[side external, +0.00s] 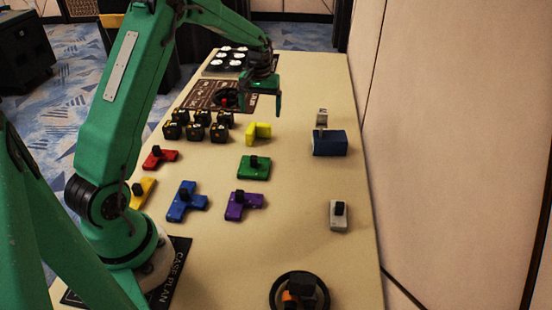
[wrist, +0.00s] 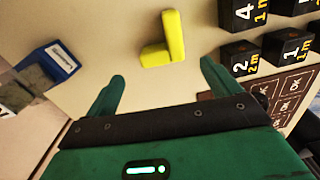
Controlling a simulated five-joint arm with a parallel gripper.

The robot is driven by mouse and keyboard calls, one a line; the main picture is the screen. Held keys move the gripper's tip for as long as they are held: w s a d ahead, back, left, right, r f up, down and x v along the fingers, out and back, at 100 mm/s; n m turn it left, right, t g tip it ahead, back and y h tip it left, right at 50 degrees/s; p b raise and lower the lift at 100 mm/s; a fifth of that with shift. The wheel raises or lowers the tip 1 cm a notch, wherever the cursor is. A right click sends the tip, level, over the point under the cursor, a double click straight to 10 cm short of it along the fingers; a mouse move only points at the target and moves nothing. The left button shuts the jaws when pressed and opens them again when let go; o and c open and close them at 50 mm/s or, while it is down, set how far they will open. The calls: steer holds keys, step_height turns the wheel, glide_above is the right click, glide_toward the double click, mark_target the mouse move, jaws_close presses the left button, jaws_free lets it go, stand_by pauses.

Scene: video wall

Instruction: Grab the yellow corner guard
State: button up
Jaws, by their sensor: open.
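The yellow corner guard (side external: 260,131) is an L-shaped bright yellow piece lying on the table, right of the black blocks in the side view. In the wrist view the yellow corner guard (wrist: 164,42) lies beyond my fingertips, roughly between their lines and apart from both. My gripper (side external: 262,105) is above the table on the far side of the guard. In the wrist view my gripper (wrist: 162,72) has its two green fingers spread wide with nothing between them.
Several black numbered blocks (side external: 197,132) stand close left of the guard. A blue box (side external: 329,143) with a grey piece stands to the right. Green (side external: 253,173), purple (side external: 238,211), blue (side external: 181,208) and red (side external: 156,159) pieces lie nearer. Table between guard and blue box is clear.

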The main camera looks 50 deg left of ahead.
mark_target(260, 124)
steer(key=shift+f, duration=0.15)
steer(key=shift+f, duration=1.2)
steer(key=shift+f, duration=0.1)
steer(key=shift+a+f, duration=0.1)
steer(key=shift+f, duration=2.4)
steer(key=shift+c, duration=0.4)
steer(key=c, duration=1)
